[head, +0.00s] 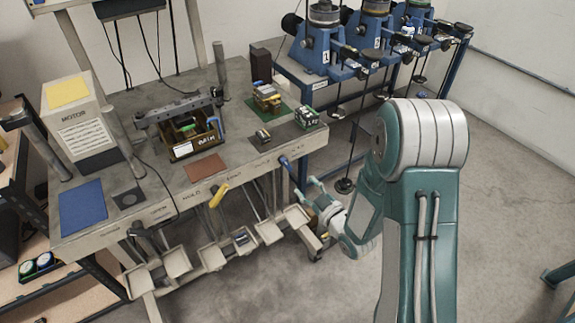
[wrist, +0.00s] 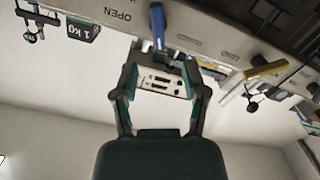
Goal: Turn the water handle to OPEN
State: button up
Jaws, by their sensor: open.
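A blue lever handle (head: 285,164) sticks out from the bench's front edge near its right end. In the wrist view the blue handle (wrist: 157,27) points up in the picture, with the word OPEN printed to its left. Which handle is marked as water cannot be read. My gripper (head: 311,191) is just right of and below the blue handle in the head view. In the wrist view my gripper (wrist: 160,76) is open and empty, its two fingers spread below the handle's base in the picture. I cannot tell whether they touch it.
A yellow handle (head: 219,195) is further left on the same bench edge. Several trays (head: 212,257) hang on a rail under the bench (head: 75,248). A blue stand with machines (head: 318,90) is behind, to the right.

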aim_at(288, 167)
jog(key=x, duration=1)
jog(key=shift+w+a+r, duration=0.1)
jog(key=shift+w+a, duration=0.05)
jog(key=shift+w, duration=0.15)
grip_shut()
